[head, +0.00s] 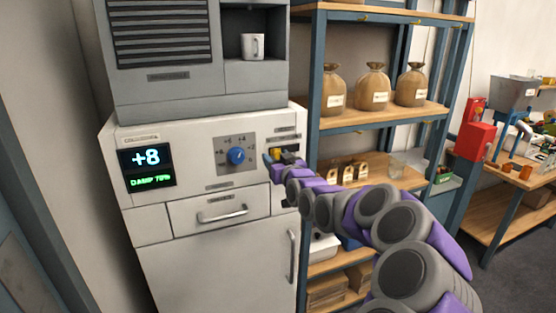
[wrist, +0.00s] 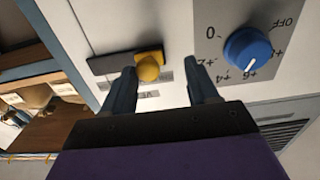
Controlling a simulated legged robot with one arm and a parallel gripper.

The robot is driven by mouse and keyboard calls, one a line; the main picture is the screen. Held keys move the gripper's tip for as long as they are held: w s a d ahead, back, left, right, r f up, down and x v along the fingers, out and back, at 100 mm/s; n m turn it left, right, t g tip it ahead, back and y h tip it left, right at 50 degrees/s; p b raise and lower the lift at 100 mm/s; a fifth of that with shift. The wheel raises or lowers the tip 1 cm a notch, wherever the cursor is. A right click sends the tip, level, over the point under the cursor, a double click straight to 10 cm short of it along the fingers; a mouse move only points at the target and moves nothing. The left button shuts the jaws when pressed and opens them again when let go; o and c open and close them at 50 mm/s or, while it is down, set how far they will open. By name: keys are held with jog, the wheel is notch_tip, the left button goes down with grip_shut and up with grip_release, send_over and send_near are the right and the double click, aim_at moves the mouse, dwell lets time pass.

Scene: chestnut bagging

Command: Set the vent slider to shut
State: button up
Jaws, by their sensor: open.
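The vent slider is a yellow knob (wrist: 149,67) on a dark horizontal slot (wrist: 112,63). The knob sits at the slot's right end in the wrist view, the side toward the blue dial. In the head view the yellow knob (head: 276,152) shows small at the cabinet's upper right, partly covered by my gripper. My gripper (wrist: 162,84) is open. Its two fingers stand on either side of the knob, the left one close to it and the right one with a clear gap. Whether either finger touches it I cannot tell. A label below the slot is partly hidden.
The blue dial (head: 236,156) is beside the slider, near my right finger in the wrist view. A display (head: 147,167) reads +8 and DAMP 70%. A drawer (head: 220,209) with a handle lies below. Shelves with sacks (head: 372,87) stand close at the right.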

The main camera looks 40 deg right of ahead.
jog(key=d+v, duration=0.1)
jog(key=v, duration=1.6)
jog(key=shift+p, duration=0.35)
jog(key=shift+s+d+f, duration=0.1)
jog(key=shift+d+f, duration=0.05)
jog(key=s+a+f+n+g+y, duration=0.1)
jog(key=a+f+n+g+y, duration=0.2)
jog(key=a+f, duration=0.5)
jog(key=s+a+f+g+y, duration=0.15)
jog(key=a+f+g, duration=0.35)
jog(key=a, duration=0.5)
jog(key=s+a+g, duration=0.3)
jog(key=s+a, duration=0.1)
jog(key=s, duration=0.4)
jog(key=s+a+f+g, duration=0.1)
jog(key=s+a+g, duration=0.3)
jog(key=s, duration=0.4)
jog(key=s+a+f+g+y, duration=0.1)
jog(key=s+a+g, duration=0.3)
jog(key=s+a, duration=0.2)
jog(key=shift+s+a, duration=0.25)
jog(key=shift+s, duration=0.75)
